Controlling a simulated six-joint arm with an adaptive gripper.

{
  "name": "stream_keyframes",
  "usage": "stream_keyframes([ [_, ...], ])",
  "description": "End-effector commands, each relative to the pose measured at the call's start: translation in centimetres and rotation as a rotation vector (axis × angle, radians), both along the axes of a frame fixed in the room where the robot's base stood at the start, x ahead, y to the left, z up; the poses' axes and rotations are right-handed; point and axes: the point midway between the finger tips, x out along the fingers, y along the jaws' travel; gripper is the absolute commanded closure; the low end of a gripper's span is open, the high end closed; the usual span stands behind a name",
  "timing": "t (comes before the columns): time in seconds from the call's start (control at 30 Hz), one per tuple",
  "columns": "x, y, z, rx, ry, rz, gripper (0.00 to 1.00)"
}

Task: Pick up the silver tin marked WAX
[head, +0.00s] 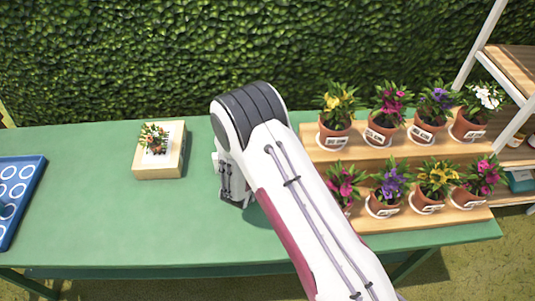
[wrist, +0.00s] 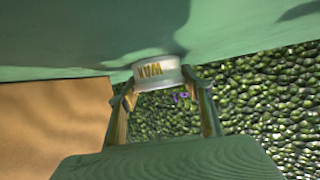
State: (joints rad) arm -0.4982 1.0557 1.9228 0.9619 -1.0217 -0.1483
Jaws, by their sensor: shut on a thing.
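The silver tin marked WAX (wrist: 155,73) is in the upper middle of the wrist view, its gold lettering facing the camera. My gripper (wrist: 158,84) is shut on it, one finger on each side. The green tabletop (wrist: 240,30) shows just beyond the tin; I cannot tell whether the tin touches it. In the head view my gripper (head: 232,186) is low over the table (head: 90,225), mostly behind my arm. The tin is hidden there.
A wooden stepped stand (head: 420,230) with several potted flowers is close to the right of my arm. A blue tray (head: 28,205) lies at far left. Green table between is clear.

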Motion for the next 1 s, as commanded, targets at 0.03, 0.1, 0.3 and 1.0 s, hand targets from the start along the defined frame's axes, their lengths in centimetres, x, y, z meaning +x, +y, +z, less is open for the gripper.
stream_keyframes([
  [0.03,0.0,0.0,0.0,0.0,0.0,0.0,0.74],
  [0.1,0.0,0.0,0.1,0.0,-0.001,0.0,0.74],
  [0.3,0.0,0.0,0.7,0.0,-0.001,0.0,0.74],
  [1.0,0.0,0.0,7.9,0.0,-0.002,0.0,0.74],
])
